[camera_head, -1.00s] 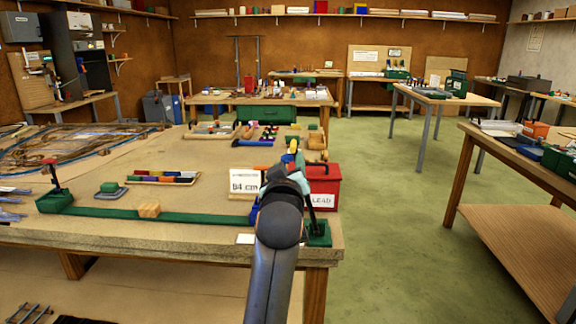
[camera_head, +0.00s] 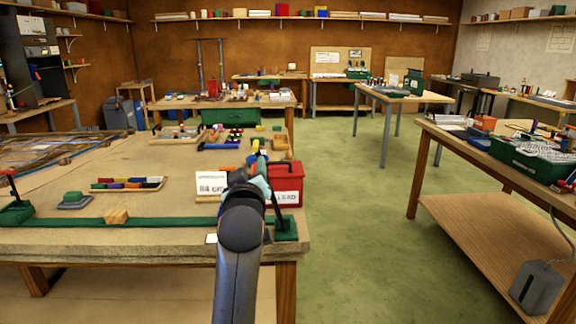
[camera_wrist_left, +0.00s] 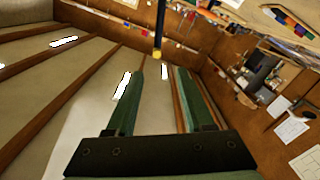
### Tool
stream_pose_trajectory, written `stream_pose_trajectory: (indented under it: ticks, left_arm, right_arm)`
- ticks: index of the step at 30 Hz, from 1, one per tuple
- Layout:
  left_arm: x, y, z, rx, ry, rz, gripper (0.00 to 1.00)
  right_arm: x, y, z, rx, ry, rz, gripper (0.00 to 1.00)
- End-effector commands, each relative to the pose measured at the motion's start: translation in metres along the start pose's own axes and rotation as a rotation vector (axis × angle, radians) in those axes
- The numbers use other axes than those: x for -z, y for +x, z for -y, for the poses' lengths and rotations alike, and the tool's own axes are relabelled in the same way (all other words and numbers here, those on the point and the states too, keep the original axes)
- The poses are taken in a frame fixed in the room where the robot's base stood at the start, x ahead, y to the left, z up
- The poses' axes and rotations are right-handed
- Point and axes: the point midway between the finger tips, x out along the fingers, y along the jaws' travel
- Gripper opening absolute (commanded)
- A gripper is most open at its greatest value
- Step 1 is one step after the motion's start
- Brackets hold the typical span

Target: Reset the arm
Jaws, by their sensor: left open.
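My left arm reaches forward over the front right corner of the near workbench in the head view. Its gripper (camera_head: 258,168) is at the far end, partly hidden behind my own wrist, close to the red LEAD box (camera_head: 287,184). In the left wrist view my gripper (camera_wrist_left: 160,66) has its two green fingers apart, with nothing held between them. A dark rod with a yellow tip (camera_wrist_left: 157,50) shows beyond the fingertips; I cannot tell how far away it is. My right gripper is not in view.
The near workbench (camera_head: 130,238) holds a white card (camera_head: 211,184), a tray of coloured pieces (camera_head: 128,184), a green strip (camera_head: 160,221) and a wooden block (camera_head: 116,216). Another bench (camera_head: 490,160) stands at the right. The green floor (camera_head: 365,215) between them is clear.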

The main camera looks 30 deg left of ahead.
Motion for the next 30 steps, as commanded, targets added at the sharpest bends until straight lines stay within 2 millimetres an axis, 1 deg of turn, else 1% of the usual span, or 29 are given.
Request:
stream_pose_trajectory:
  ticks: [5, 8, 11, 12, 14, 15, 17, 18, 20, 21, 23, 24, 26, 27, 29, 30]
  left_arm:
    - [-0.001, 0.000, 0.000, -0.001, 0.002, 0.002, 0.53]
    - [-0.015, -0.001, 0.001, -0.013, 0.039, 0.020, 0.53]
    - [-0.051, -0.004, 0.006, -0.049, 0.131, 0.072, 0.53]
    - [-0.072, -0.007, 0.009, -0.071, 0.182, 0.103, 0.53]
    - [-0.109, -0.016, 0.015, -0.112, 0.259, 0.157, 0.53]
    - [-0.135, -0.024, 0.019, -0.143, 0.312, 0.197, 0.53]
    - [-0.175, -0.040, 0.028, -0.190, 0.381, 0.262, 0.53]
    - [-0.200, -0.052, 0.036, -0.221, 0.423, 0.304, 0.53]
    - [-0.238, -0.074, 0.048, -0.268, 0.479, 0.370, 0.53]
    - [-0.262, -0.091, 0.057, -0.300, 0.512, 0.416, 0.53]
    - [-0.295, -0.119, 0.072, -0.346, 0.557, 0.485, 0.53]
    - [-0.315, -0.139, 0.083, -0.376, 0.580, 0.530, 0.53]
    - [-0.343, -0.172, 0.100, -0.419, 0.612, 0.599, 0.53]
    - [-0.360, -0.195, 0.112, -0.446, 0.628, 0.644, 0.53]
    - [-0.380, -0.228, 0.128, -0.482, 0.646, 0.705, 0.53]
    - [-0.390, -0.249, 0.138, -0.503, 0.654, 0.742, 0.53]
  right_arm:
    - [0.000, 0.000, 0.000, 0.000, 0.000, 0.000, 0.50]
    - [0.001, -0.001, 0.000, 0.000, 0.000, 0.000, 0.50]
    - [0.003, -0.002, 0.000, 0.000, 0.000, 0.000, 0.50]
    - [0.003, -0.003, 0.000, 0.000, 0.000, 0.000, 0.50]
    - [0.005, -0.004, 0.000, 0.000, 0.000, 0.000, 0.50]
    - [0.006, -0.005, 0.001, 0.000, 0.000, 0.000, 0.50]
    - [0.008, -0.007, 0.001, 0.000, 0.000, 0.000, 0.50]
    - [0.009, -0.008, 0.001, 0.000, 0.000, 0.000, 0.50]
    - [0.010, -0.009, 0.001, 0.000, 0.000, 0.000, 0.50]
    - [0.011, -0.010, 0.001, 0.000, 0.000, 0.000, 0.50]
    - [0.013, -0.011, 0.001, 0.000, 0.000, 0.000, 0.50]
    - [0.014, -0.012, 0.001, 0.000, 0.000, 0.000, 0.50]
    - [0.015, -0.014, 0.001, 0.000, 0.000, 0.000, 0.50]
    - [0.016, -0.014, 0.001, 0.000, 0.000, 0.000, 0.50]
    - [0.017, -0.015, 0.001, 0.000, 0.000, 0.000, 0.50]
    - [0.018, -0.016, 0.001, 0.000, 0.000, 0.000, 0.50]
